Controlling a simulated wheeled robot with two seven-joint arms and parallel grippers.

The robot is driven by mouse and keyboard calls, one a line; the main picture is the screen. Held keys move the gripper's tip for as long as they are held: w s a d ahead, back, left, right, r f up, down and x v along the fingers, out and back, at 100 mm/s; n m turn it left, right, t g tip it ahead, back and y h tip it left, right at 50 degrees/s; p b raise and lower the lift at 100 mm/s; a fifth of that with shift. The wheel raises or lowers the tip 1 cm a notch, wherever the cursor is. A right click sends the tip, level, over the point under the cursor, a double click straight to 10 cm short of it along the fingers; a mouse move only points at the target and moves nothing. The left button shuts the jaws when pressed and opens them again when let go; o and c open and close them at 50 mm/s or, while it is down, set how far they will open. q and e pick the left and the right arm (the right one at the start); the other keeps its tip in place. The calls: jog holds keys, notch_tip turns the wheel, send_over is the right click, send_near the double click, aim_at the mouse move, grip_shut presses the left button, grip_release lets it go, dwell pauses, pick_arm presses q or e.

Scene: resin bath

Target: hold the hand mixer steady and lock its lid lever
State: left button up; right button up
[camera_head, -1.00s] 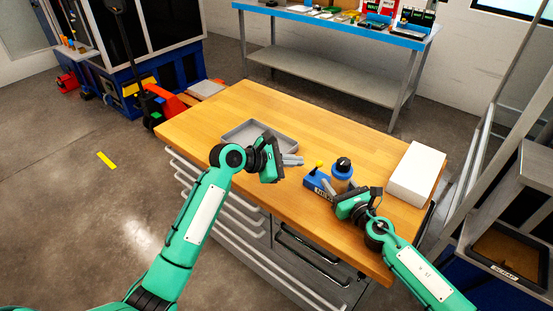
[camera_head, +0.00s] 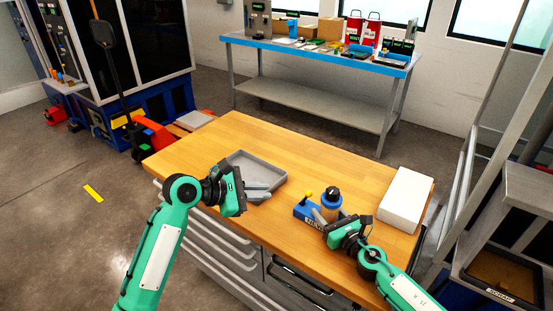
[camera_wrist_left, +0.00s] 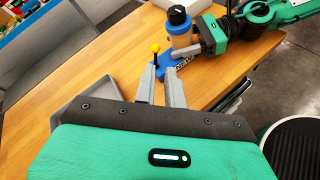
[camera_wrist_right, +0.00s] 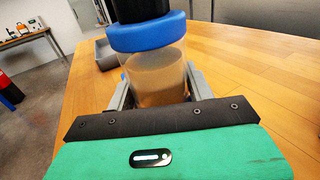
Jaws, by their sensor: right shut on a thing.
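The hand mixer (camera_head: 331,199) has a clear cup with brownish contents, a blue collar and a black top. It stands upright by a blue base (camera_head: 303,210) on the wooden table. The lever's yellow knob (camera_head: 309,194) sticks up at the base's left; it also shows in the left wrist view (camera_wrist_left: 155,48). My right gripper (camera_head: 326,216) is shut on the mixer's cup (camera_wrist_right: 157,78), one finger on each side. My left gripper (camera_head: 268,189) is open and empty, left of the base and apart from it. Its fingertips (camera_wrist_left: 163,73) point towards the base, with a narrow gap between them.
A grey tray (camera_head: 272,164) lies on the table behind my left gripper. A white box (camera_head: 406,199) sits at the table's right end. The wood between tray and mixer is clear. A blue-edged bench (camera_head: 320,53) with several items stands at the back.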

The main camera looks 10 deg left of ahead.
pick_arm(q)
jog(key=o, duration=0.3)
jog(key=shift+d+f, duration=0.1)
jog(key=shift+o, duration=0.9)
jog(key=shift+d+f+m, duration=0.1)
jog(key=shift+f+m, duration=0.1)
jog(key=shift+m, duration=0.3)
jog(key=m+t+y, duration=0.5)
jog(key=m, duration=1.7)
send_near(307, 195)
jog(key=x, duration=1.1)
jog(key=shift+w, duration=0.1)
grip_shut()
